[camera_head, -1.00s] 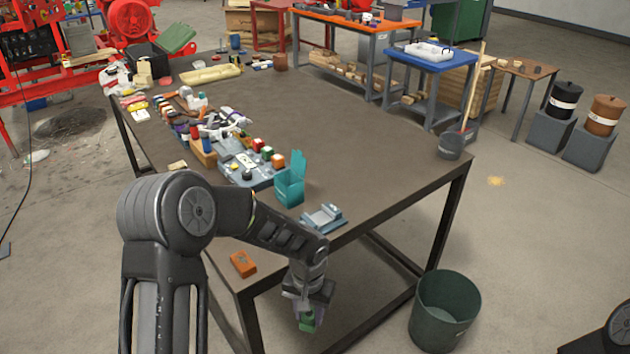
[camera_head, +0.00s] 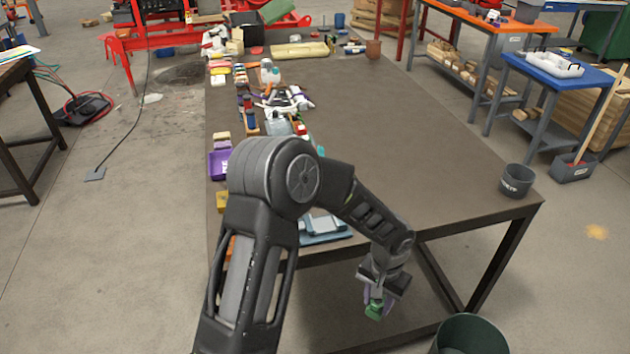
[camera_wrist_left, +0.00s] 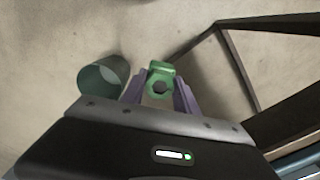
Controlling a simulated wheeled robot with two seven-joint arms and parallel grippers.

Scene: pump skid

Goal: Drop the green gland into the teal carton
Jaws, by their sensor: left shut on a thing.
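My left gripper (camera_head: 376,291) is shut on the green gland (camera_head: 375,311) and holds it in the air beyond the table's near edge. In the left wrist view the gland (camera_wrist_left: 160,82) sits between the two purple fingertips, with a dark round opening facing the camera. Only a small teal piece (camera_head: 320,150), apparently the carton's lid, shows above my left arm. The arm hides the rest of the teal carton. The gripper is well to the right of and nearer than that piece. My right gripper is not in view.
A dark green bin (camera_head: 470,336) stands on the floor right of the gripper; it also shows in the left wrist view (camera_wrist_left: 104,77). A blue-grey fixture (camera_head: 325,229) lies near the table's front edge. The right side of the table (camera_head: 430,160) is clear except for a grey cup (camera_head: 516,180).

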